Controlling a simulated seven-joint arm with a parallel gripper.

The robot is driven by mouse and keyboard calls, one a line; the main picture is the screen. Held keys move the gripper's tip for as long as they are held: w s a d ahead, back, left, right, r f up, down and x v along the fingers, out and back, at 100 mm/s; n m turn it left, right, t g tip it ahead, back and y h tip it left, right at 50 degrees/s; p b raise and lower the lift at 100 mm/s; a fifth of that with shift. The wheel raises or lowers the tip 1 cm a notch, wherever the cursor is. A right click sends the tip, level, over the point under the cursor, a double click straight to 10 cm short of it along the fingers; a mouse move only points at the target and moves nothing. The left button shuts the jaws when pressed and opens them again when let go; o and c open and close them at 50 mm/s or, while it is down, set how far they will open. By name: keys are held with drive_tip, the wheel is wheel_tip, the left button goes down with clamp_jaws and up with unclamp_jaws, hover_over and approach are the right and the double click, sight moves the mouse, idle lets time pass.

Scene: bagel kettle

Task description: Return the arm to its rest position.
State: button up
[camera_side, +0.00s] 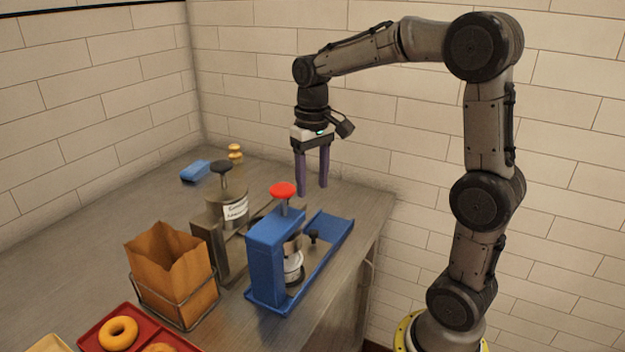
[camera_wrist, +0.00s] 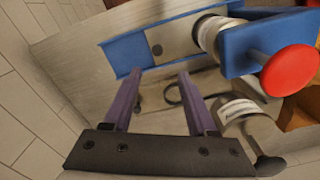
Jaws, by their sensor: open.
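My gripper (camera_side: 312,188) hangs from my arm above the back right part of the counter, with its two purple fingers pointing down. The fingers are apart and nothing is between them. In the wrist view my gripper (camera_wrist: 158,90) also shows open and empty, with the counter surface beyond it. In the side view it is behind the blue press stand (camera_side: 268,262) with the red knob (camera_side: 283,190), and clear of it. The blue stand also shows at the upper right of the wrist view (camera_wrist: 238,50).
A grey stand with a labelled canister (camera_side: 228,192) is left of the blue stand. A brown paper bag (camera_side: 165,260) sits in a wire holder. A red tray (camera_side: 90,338) holds bagels (camera_side: 118,333). A blue item (camera_side: 195,171) lies far back. Tiled walls stand behind the counter (camera_side: 70,240).

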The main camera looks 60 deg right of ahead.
drive_tip(key=shift+a, duration=0.1)
drive_tip(key=s+a+r+n+t, duration=0.2)
drive_tip(key=s+a+r+t, duration=0.1)
drive_tip(key=s+a+r, duration=0.3)
drive_tip(key=s+a+f+n+t, duration=0.2)
drive_tip(key=s+f, duration=0.4)
drive_tip(key=s, duration=0.4)
drive_tip(key=shift+a+t, duration=0.3)
drive_tip(key=shift+a, duration=0.6)
drive_tip(key=shift+r, duration=0.1)
idle(0.3)
